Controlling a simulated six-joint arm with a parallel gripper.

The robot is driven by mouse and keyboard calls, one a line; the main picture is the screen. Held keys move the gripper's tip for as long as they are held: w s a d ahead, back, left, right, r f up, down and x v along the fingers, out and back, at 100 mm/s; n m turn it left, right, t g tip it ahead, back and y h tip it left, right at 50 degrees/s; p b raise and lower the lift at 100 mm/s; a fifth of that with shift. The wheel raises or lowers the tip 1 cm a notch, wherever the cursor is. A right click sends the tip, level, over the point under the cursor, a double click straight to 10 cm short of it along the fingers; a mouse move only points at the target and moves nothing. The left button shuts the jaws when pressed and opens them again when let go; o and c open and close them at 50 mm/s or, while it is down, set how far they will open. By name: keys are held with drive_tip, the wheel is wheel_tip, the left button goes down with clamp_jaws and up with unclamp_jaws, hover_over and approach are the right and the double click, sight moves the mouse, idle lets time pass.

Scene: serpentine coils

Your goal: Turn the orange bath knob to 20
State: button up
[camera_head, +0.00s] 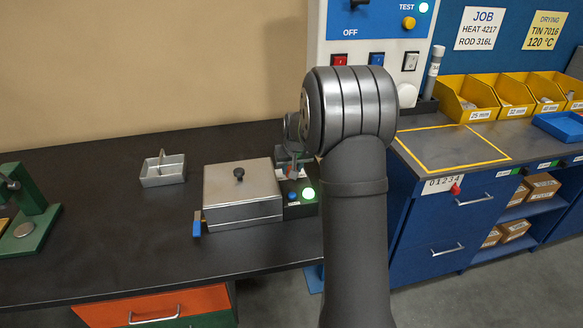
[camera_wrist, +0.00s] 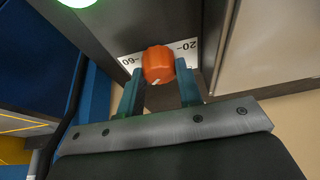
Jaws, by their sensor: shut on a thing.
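The orange bath knob (camera_wrist: 158,63) is between the two teal fingers of my gripper (camera_wrist: 160,80) in the wrist view. The gripper is shut on it. A small white mark shows on the knob's lower edge in that view. Behind the knob is a white scale plate (camera_wrist: 187,46) with an upside-down 20 on the right and 60 on the left. The middle of the scale is hidden by the knob. In the head view my gripper (camera_head: 291,164) is down at the control box (camera_head: 301,209), and the knob is mostly hidden.
A glowing green lamp (camera_head: 308,194) is on the control box. A lidded metal bath (camera_head: 241,190) stands directly to its left. A small metal tray (camera_head: 162,174) and a green press (camera_head: 28,213) are farther left. The dark bench between them is clear.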

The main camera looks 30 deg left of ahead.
drive_tip(key=n, duration=0.2)
drive_tip(key=n+g+y, duration=0.1)
drive_tip(key=n, duration=0.1)
drive_tip(key=shift+w+d+n+g, duration=0.1)
drive_tip(key=shift+w+n+g, duration=0.05)
drive_tip(key=shift+n+g, duration=1.15)
drive_tip(key=shift+n, duration=1.6)
drive_tip(key=o, duration=1)
drive_tip(key=shift+c, duration=0.2)
drive_tip(key=v, duration=0.4)
drive_tip(key=shift+w+d+r, duration=0.1)
drive_tip(key=shift+d+r, duration=0.1)
drive_tip(key=shift+r, duration=0.15)
drive_tip(key=d, duration=1.2)
drive_tip(key=shift+w, duration=0.45)
drive_tip(key=shift+d+r, duration=0.1)
